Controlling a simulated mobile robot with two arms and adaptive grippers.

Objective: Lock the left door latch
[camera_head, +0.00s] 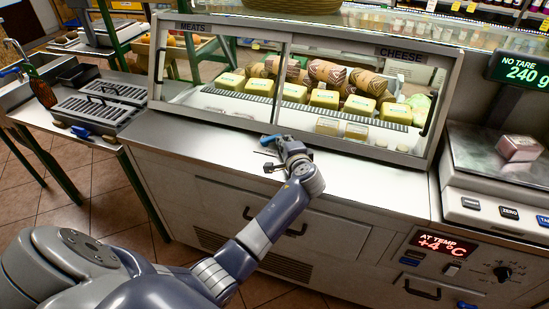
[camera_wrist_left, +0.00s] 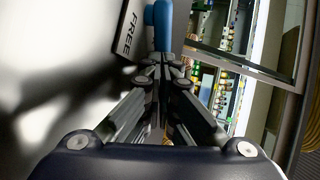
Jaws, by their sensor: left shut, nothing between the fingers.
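The glass display case has a left door (camera_head: 213,75) under a MEATS sign and a right door under a CHEESE sign. A blue latch handle (camera_head: 268,138) sits at the bottom of the case front, near where the doors meet. In the left wrist view the blue latch (camera_wrist_left: 163,22) stands just beyond my fingertips, beside a plate reading FREE (camera_wrist_left: 131,34). My left gripper (camera_head: 273,153) is shut and empty, right at the latch; its fingers (camera_wrist_left: 162,60) point at it. I cannot tell whether they touch it. My right gripper is not in view.
Yellow cheese blocks and patterned sausages lie behind the glass. A steel counter ledge (camera_head: 375,190) runs below the case. A scale (camera_head: 488,170) with a packet on it stands at right. A side table (camera_head: 90,110) with a bottle (camera_head: 41,88) is at left.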

